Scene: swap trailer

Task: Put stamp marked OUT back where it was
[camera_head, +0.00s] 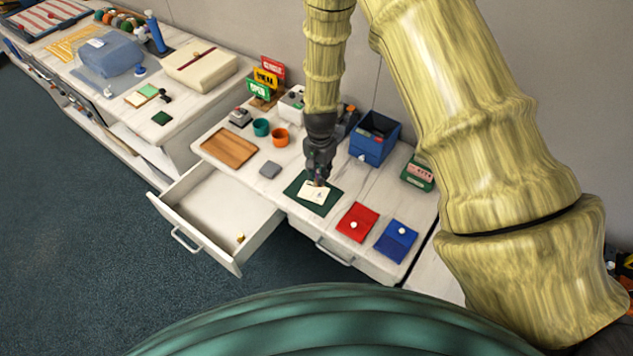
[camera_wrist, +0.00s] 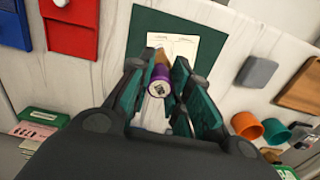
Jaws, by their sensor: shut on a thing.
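My gripper (camera_head: 319,168) points down over the dark green mat (camera_head: 296,201) on the counter. In the wrist view its fingers (camera_wrist: 158,74) are shut on a stamp with a purple band (camera_wrist: 161,78) and a brown part beyond it. The mark on the stamp's pale end is too small to read. A white printed paper (camera_head: 309,196) lies on the mat, under the stamp. I cannot tell whether the stamp touches the paper. The drawer (camera_head: 205,204) left of the mat is open, with a small brass-coloured thing (camera_head: 240,237) near its front right corner.
A red folder (camera_head: 361,216) and a blue folder (camera_head: 391,246) lie right of the mat. A blue bin (camera_head: 372,143) stands behind. A grey block (camera_head: 270,169), teal cup (camera_head: 261,127), orange cup (camera_head: 280,136) and wooden board (camera_head: 229,147) are to the left.

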